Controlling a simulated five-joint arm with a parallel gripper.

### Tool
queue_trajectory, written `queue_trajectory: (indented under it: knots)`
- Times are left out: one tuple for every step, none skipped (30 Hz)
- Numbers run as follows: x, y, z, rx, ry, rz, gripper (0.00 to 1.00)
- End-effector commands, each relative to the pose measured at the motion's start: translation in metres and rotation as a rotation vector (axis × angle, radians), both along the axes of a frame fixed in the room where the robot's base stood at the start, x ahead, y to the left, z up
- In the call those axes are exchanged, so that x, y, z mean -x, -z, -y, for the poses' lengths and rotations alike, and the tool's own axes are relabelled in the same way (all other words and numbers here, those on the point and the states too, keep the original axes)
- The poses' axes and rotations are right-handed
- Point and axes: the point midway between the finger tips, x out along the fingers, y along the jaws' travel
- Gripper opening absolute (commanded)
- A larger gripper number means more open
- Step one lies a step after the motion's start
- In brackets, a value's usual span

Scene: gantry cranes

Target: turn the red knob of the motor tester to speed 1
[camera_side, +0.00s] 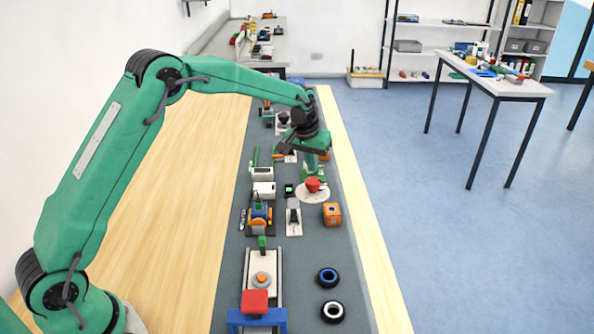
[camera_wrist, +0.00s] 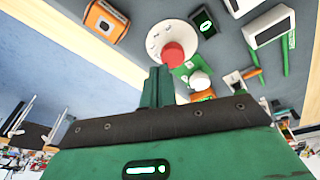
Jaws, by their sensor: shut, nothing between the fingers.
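The red knob (camera_side: 313,184) sits on a round white dial (camera_side: 316,196) on the grey mat. In the wrist view the red knob (camera_wrist: 174,53) and the pale dial (camera_wrist: 157,35) lie just beyond my fingertips. My gripper (camera_side: 314,175) is over the knob, pointing down, with its green fingers together and nothing between them. The fingers (camera_wrist: 160,70) show shut in the wrist view, with their tips beside the knob's near edge. I cannot tell whether they touch it. The dial's marks are too small to read, and the knob's pointer cannot be made out.
A small black display (camera_wrist: 203,22) with a green sign stands beside the dial. An orange box (camera_side: 332,214) stands in front of it to the right. White devices (camera_side: 263,189) are to the left. Blue and black rings (camera_side: 328,277) lie nearer, with bare mat around them.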

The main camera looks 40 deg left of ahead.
Motion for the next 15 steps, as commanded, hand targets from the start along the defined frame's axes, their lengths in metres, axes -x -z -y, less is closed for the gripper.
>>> queue_trajectory:
  knots:
    - [0.000, 0.000, 0.000, 0.000, 0.000, 0.000, 0.00]
    - [0.000, 0.000, 0.000, 0.000, 0.000, 0.000, 0.00]
    - [0.000, 0.000, 0.000, 0.000, 0.000, 0.000, 0.00]
    - [0.000, 0.001, 0.000, 0.000, 0.000, 0.000, 0.00]
    - [0.000, 0.001, 0.000, 0.000, 0.000, 0.000, 0.00]
    - [0.000, 0.002, 0.000, 0.000, 0.000, 0.000, 0.00]
    - [0.000, 0.003, 0.000, 0.000, 0.000, 0.000, 0.00]
    - [0.000, 0.004, 0.000, 0.000, 0.000, -0.001, 0.00]
    - [0.000, 0.006, 0.000, 0.000, 0.000, -0.001, 0.00]
    - [0.000, 0.008, 0.000, 0.000, 0.000, -0.001, 0.00]
    - [0.000, 0.009, 0.000, 0.000, 0.000, -0.001, 0.00]
    - [0.000, 0.012, 0.000, 0.000, 0.000, -0.002, 0.00]
    - [0.001, 0.014, 0.000, 0.000, 0.000, -0.002, 0.00]
    - [0.001, 0.016, 0.000, 0.000, 0.000, -0.002, 0.00]
    - [0.000, 0.019, 0.000, 0.000, 0.000, -0.002, 0.00]
